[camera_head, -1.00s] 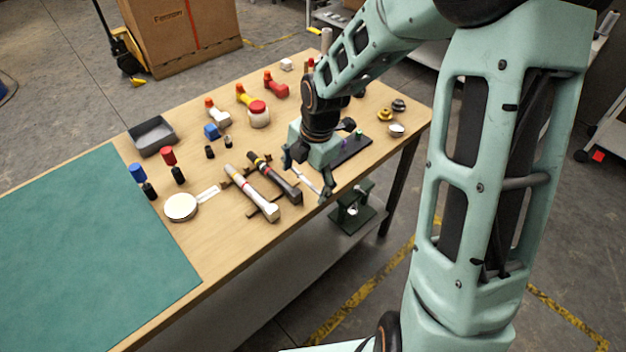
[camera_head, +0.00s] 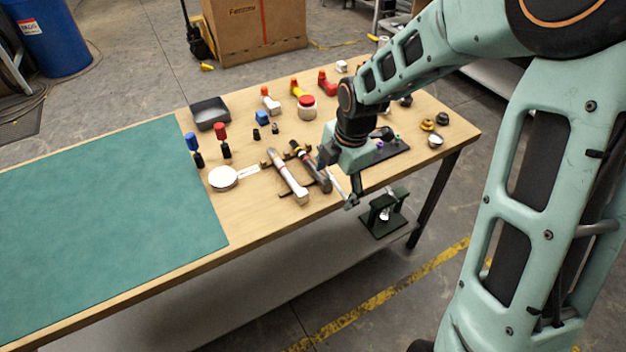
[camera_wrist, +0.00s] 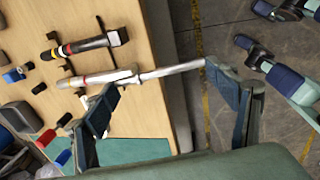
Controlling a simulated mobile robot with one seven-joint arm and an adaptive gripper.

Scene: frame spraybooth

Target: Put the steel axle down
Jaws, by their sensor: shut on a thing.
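The steel axle (camera_wrist: 176,70) is a thin, bright silvery rod. My gripper (camera_wrist: 160,80) is shut on it, with the rod spanning lengthwise from one fingertip toward the other. In the head view, my gripper (camera_head: 340,188) is at the table's front edge, right of the two tubes, and the axle (camera_head: 338,182) shows as a pale sliver between the fingers. In the wrist view, the axle's left end overlaps a white tube with a red ring (camera_wrist: 92,79); contact cannot be told. The axle's height above the table (camera_head: 262,220) is unclear.
The white tube (camera_head: 285,172) and a banded black tube (camera_head: 318,175) lie side by side near the front edge. A white round lid (camera_head: 223,177), grey tray (camera_head: 209,112) and small bottles stand leftward. The green mat (camera_head: 100,225) is bare. A dark stand (camera_head: 383,219) is below right.

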